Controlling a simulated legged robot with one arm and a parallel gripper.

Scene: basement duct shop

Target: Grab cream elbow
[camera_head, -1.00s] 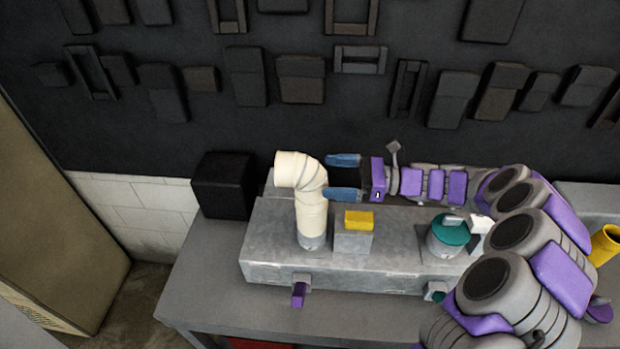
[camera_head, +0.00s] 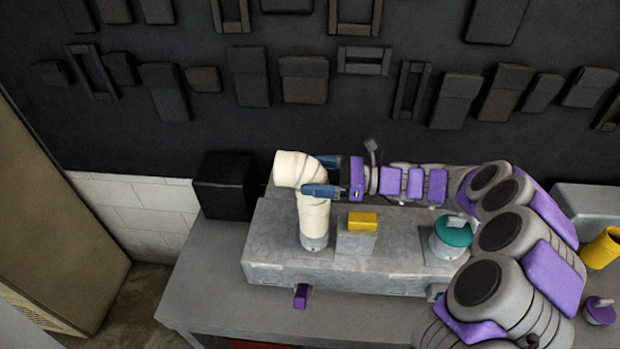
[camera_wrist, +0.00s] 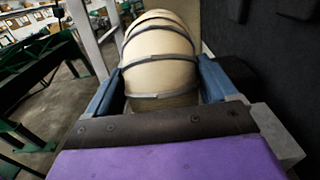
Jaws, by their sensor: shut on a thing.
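The cream elbow (camera_head: 313,214) stands upright on the grey metal duct box (camera_head: 280,262), its bent mouth facing left. My gripper (camera_head: 322,176) reaches in from the right at the height of the bend. Its blue fingers are shut on the elbow, one on the near side and one on the far side. In the wrist view the elbow (camera_wrist: 160,55) fills the space between the two blue fingers (camera_wrist: 162,88). Its lower end still meets the collar on top of the box.
A yellow-topped block (camera_head: 362,222) and a teal-capped round fitting (camera_head: 453,234) sit on the box right of the elbow. A black cube (camera_head: 223,186) stands at left. A yellow cylinder (camera_head: 601,248) is far right. The dark wall (camera_head: 200,125) is close behind.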

